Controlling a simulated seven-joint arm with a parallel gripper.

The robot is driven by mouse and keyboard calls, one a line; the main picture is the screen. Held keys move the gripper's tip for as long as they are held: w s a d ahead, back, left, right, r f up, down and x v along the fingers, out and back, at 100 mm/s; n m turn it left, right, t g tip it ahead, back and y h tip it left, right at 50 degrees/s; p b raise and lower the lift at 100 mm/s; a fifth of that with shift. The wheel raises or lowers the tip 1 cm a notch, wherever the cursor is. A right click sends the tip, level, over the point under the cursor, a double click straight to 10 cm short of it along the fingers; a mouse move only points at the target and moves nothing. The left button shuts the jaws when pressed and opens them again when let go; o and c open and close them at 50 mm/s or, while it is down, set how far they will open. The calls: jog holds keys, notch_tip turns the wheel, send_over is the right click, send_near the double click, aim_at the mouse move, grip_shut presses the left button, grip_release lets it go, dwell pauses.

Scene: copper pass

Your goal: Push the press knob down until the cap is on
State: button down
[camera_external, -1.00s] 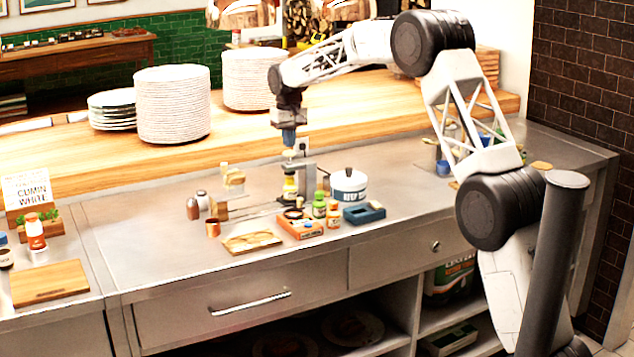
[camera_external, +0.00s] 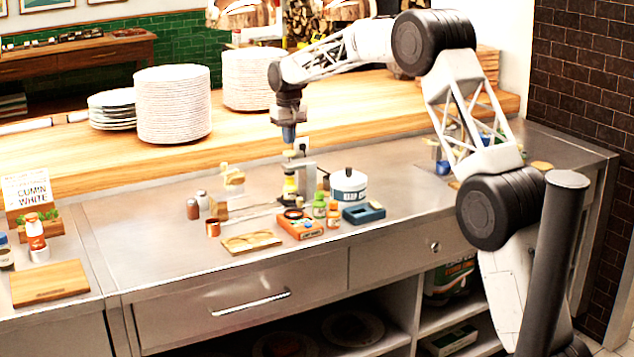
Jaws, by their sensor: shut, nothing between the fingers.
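The press (camera_external: 307,178) is a grey stand on the steel counter, with a pale knob (camera_external: 290,154) at its top. A small bottle with a yellow label (camera_external: 290,187) stands upright under the press head. Whether a cap sits on it is too small to tell. My gripper (camera_external: 289,141) is shut and empty, pointing straight down just above the knob. A small gap seems to lie between fingertips and knob, but contact is hard to judge at this size.
A white and blue pot (camera_external: 348,185) stands right of the press. An orange box (camera_external: 299,224), small bottles (camera_external: 319,206), a blue tray (camera_external: 363,213) and a wooden board (camera_external: 250,242) lie in front. Plate stacks (camera_external: 172,104) stand behind.

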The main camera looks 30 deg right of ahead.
jog(key=shift+r, duration=2.4)
jog(key=s+r, duration=0.3)
jog(key=s, duration=0.9)
jog(key=s+d+r+t, duration=0.1)
jog(key=s+r, duration=0.2)
jog(key=s, duration=0.9)
jog(key=s+r, duration=0.3)
jog(key=s, duration=0.9)
jog(key=s+f, duration=0.3)
jog(key=s, duration=0.8)
jog(key=s+f+t, duration=0.1)
jog(key=s+f, duration=0.3)
jog(key=s, duration=0.7)
jog(key=s+f, duration=0.4)
jog(key=s, duration=0.8)
jog(key=shift+d+f+t, duration=0.2)
jog(key=shift+t, duration=0.1)
